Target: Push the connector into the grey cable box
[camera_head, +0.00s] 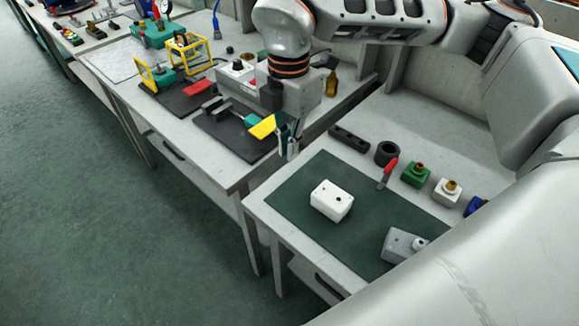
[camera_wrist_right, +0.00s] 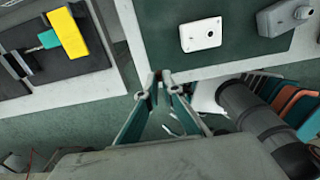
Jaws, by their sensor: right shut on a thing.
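The grey cable box (camera_head: 399,246) lies on the dark green mat at the front right. A pale round piece, which looks like the connector (camera_head: 420,243), sits at its right side; how deep it sits cannot be told. In the right wrist view the box (camera_wrist_right: 278,19) and the round piece (camera_wrist_right: 302,13) are at the top right. My right gripper (camera_head: 291,151) is above the gap between the two tables, well left of the box. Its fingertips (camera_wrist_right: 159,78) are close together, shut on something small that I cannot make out. My left gripper is not in view.
A white box (camera_head: 332,200) stands on the green mat (camera_head: 290,190). A red-handled tool (camera_head: 387,173), a black ring (camera_head: 387,152), a green block (camera_head: 416,174) and a white block (camera_head: 446,191) line the mat's far side. The left table holds several fixtures.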

